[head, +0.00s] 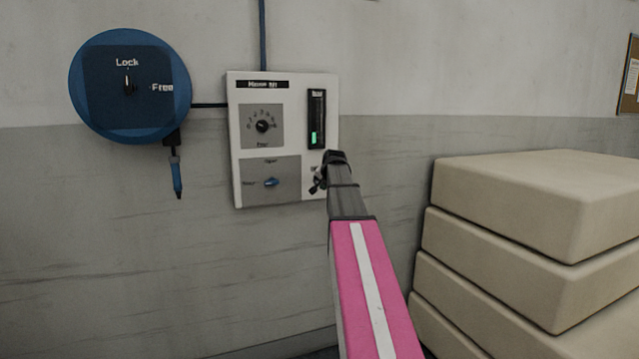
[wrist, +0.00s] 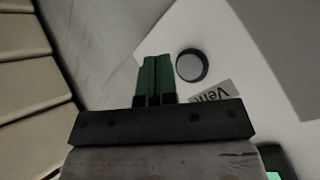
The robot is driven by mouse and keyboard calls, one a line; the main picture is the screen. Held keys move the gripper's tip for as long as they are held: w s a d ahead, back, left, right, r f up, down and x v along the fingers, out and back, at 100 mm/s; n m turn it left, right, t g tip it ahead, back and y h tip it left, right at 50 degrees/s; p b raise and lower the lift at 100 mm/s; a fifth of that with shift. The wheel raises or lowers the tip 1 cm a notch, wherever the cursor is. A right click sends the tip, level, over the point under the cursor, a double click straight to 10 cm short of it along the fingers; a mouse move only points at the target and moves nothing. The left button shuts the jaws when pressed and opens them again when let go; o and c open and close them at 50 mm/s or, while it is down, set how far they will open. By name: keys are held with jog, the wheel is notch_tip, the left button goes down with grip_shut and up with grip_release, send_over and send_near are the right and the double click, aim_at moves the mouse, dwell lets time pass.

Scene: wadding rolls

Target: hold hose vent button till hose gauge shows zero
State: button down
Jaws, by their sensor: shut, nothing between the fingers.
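The white control panel (head: 233,150) is on the wall in the head view. Its upright gauge (head: 317,118) is a dark strip with a short green bar near the bottom, above the strip's lower end. In the wrist view the vent button (wrist: 191,65) is a round grey disc with a dark rim, beside a label (wrist: 211,92) reading "Vent". My gripper (wrist: 152,62) is shut and empty, its green fingertips just left of the button in the picture. I cannot tell whether they touch the panel. In the head view my arm hides the button.
A blue round hose reel (head: 95,115) marked Lock and Free hangs left of the panel, with a nozzle (head: 177,178) below it. The panel also has a dial (head: 262,126) and a blue knob (head: 271,182). Stacked beige blocks (head: 500,200) stand at the right.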

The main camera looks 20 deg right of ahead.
jog(key=shift+w, duration=1.35)
dwell(1.0)
jog(key=shift+w, duration=0.4)
jog(key=shift+w, duration=0.45)
dwell(2.0)
jog(key=shift+s, duration=0.85)
jog(key=shift+s, duration=0.1)
jog(key=shift+s, duration=2.45)
